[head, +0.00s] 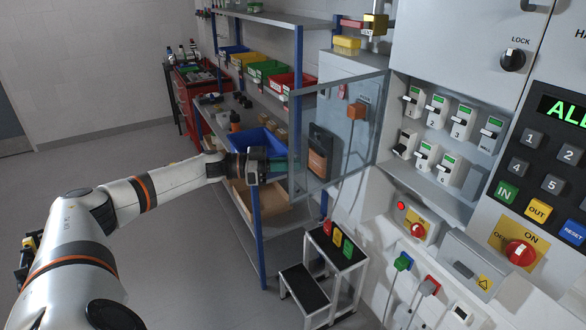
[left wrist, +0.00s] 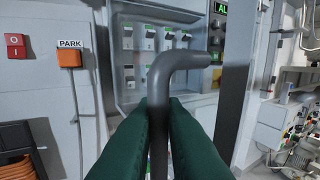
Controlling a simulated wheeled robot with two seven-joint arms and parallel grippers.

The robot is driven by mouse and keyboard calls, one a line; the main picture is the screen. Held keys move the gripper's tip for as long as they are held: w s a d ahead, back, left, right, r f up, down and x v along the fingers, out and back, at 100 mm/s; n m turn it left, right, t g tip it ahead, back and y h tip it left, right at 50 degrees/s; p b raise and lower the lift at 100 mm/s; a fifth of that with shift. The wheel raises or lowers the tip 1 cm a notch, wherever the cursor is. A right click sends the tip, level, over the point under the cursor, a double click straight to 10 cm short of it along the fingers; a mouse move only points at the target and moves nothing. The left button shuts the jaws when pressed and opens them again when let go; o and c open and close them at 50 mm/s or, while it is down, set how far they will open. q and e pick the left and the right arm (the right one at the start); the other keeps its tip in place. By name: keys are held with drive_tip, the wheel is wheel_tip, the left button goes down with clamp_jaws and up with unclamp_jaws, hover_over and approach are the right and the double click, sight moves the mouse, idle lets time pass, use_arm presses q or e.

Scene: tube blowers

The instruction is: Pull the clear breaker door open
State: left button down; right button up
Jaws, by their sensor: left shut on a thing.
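The clear breaker door (head: 338,108) stands swung out from the wall panel, its hinge side by the breaker recess and its free edge toward my left arm. The row of breakers (head: 450,120) behind it is uncovered. My left gripper (head: 287,165) is at the door's free edge. In the left wrist view, the green fingers of my left gripper (left wrist: 158,110) are closed on both sides of the grey bent door handle (left wrist: 168,68). My right gripper is in neither view.
A shelf rack (head: 262,215) with coloured bins stands left of the door, close behind my left forearm. A small step stool (head: 315,285) stands on the floor below the door. A keypad (head: 550,160) and switches cover the wall at right. The floor at left is clear.

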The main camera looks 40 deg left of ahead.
use_arm(q)
drive_tip(key=shift+w+a, duration=0.1)
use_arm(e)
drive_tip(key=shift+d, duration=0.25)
use_arm(q)
drive_tip(key=c, duration=1.8)
unclamp_jaws()
drive_tip(key=shift+c, duration=0.2)
drive_tip(key=shift+w, duration=0.2)
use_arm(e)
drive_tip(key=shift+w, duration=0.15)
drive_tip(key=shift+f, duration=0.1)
